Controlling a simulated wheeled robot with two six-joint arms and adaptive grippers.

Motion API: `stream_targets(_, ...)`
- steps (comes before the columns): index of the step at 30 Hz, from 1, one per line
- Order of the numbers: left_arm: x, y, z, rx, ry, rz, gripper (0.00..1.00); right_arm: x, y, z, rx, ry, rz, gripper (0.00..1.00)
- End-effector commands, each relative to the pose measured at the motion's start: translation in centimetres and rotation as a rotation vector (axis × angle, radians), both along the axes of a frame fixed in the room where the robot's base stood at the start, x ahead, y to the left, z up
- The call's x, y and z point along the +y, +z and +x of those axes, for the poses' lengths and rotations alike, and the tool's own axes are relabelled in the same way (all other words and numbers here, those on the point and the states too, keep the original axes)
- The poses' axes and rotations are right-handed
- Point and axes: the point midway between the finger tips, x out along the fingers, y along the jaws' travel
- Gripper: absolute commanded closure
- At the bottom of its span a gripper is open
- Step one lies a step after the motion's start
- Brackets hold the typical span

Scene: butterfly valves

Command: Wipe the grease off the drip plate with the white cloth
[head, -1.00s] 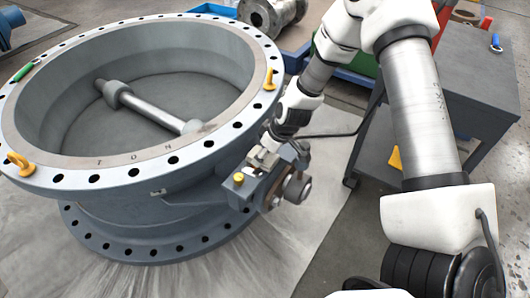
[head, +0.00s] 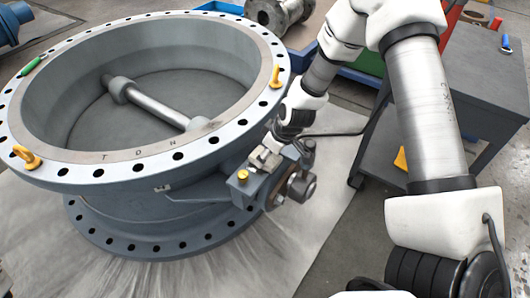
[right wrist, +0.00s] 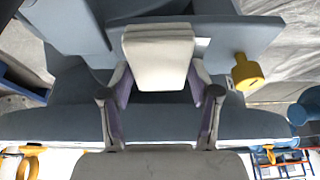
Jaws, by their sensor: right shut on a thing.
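My right gripper (head: 270,150) reaches down to the bracket on the side of the large grey valve (head: 190,190). In the right wrist view its two fingers (right wrist: 160,110) are shut on a folded, pad-like white cloth (right wrist: 160,58). The cloth lies over a flat blue-grey plate (right wrist: 240,35), which seems to be the drip plate; whether they touch I cannot tell. In the head view the plate (head: 250,193) juts from the valve's side, partly covered by the gripper. I cannot make out any grease. My left gripper is not in view.
A yellow knob (right wrist: 247,72) stands on the plate close to the cloth. A round-ended grey fitting (head: 301,187) sits to the right of the bracket. Yellow lifting eyes (head: 276,76) rise from the flange. A dark grey cart (head: 470,90) stands at the right.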

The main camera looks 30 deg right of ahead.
Motion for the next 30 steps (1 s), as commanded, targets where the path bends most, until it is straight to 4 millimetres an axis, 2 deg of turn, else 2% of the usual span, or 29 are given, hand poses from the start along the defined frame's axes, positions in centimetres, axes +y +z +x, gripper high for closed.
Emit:
stream_targets(12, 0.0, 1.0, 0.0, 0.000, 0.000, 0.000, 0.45, -1.4, -0.3, 0.6, -0.001, 0.001, -0.001, 0.66)
stream_targets(30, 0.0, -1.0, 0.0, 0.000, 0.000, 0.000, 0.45, 1.1, -0.3, -0.4, 0.000, 0.002, -0.001, 0.66)
